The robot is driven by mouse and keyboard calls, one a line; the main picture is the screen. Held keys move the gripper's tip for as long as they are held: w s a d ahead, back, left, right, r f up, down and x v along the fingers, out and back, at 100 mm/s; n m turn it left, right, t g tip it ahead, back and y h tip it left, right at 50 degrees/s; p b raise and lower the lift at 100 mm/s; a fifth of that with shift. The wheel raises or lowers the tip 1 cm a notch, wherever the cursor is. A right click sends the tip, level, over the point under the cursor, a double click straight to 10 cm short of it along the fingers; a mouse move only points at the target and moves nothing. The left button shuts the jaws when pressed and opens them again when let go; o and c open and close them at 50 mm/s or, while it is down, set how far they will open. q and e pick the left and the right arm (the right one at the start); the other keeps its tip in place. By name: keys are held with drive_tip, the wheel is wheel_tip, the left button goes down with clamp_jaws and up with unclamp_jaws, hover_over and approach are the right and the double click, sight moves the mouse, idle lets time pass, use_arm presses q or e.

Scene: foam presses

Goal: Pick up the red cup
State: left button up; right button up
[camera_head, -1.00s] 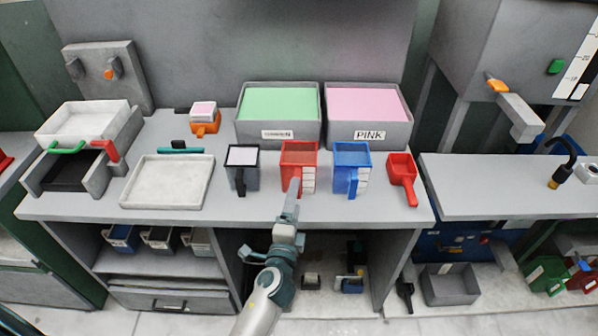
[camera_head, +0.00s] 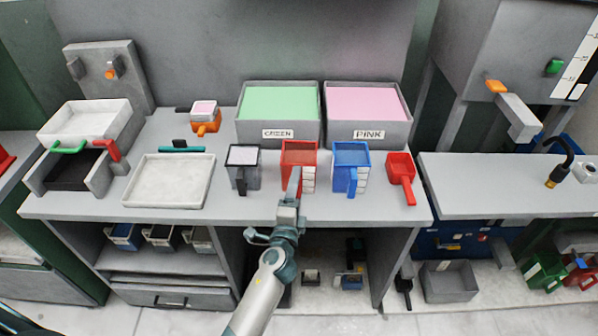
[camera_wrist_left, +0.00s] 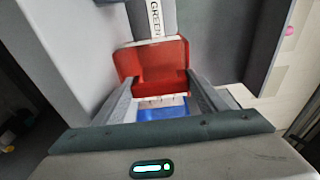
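The red cup (camera_head: 299,154) stands upright on the workbench, between the dark grey cup and the blue cup, its handle side facing me. My left gripper (camera_head: 295,182) is at the near side of the red cup, at its handle. In the left wrist view the red cup (camera_wrist_left: 152,60) lies at and between the tips of my left gripper (camera_wrist_left: 157,82). The fingers stand apart, and blue and white show through the gap. The handle is largely hidden, and contact cannot be told. My right gripper is not in view.
A dark grey cup (camera_head: 243,163) stands left of the red cup; a blue cup (camera_head: 351,158) and red scoop (camera_head: 401,167) stand right. Green (camera_head: 278,133) and pink (camera_head: 368,132) bins stand behind. A white tray (camera_head: 150,201) lies left. The bench front (camera_head: 225,213) is bare.

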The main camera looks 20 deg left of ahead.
use_arm(q)
drive_tip(key=c, duration=0.4)
drive_tip(key=shift+o, duration=0.2)
drive_tip(key=shift+r, duration=0.5)
wheel_tip(320, 180, up, 9)
drive_tip(key=shift+p, duration=1.1)
